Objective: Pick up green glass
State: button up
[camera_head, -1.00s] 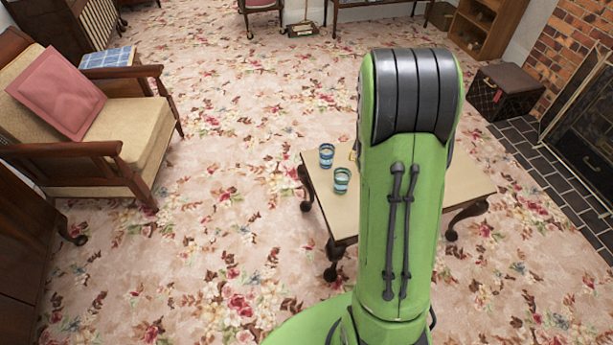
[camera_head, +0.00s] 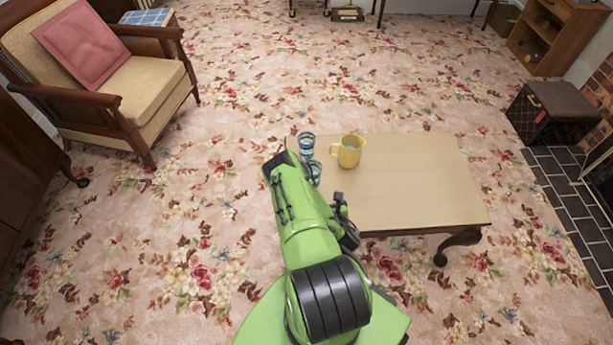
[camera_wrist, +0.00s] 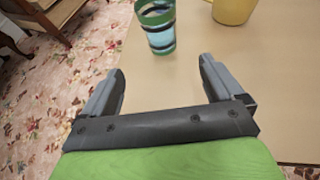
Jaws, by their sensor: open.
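In the wrist view one banded glass (camera_wrist: 157,27) with green, dark and light-blue bands stands upright ahead of my gripper (camera_wrist: 160,75).
A yellow mug (camera_head: 348,151) stands right of the glasses; its lower part shows in the wrist view (camera_wrist: 233,9). The pale tabletop (camera_head: 420,180) is otherwise clear. An armchair (camera_head: 110,90) stands at the left, and a dark box (camera_head: 552,113) at the right.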

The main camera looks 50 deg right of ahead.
aim_at(314, 181)
jog(key=b+x, duration=0.2)
jog(key=x, duration=0.6)
jog(key=shift+f, duration=0.1)
jog(key=x, duration=0.2)
jog(key=b+x, duration=0.1)
jog(key=x, duration=0.1)
jog(key=b+x, duration=0.1)
jog(key=x, duration=0.1)
jog(key=shift+d+r, duration=0.15)
jog(key=shift+r, duration=0.15)
jog(key=c, duration=1.3)
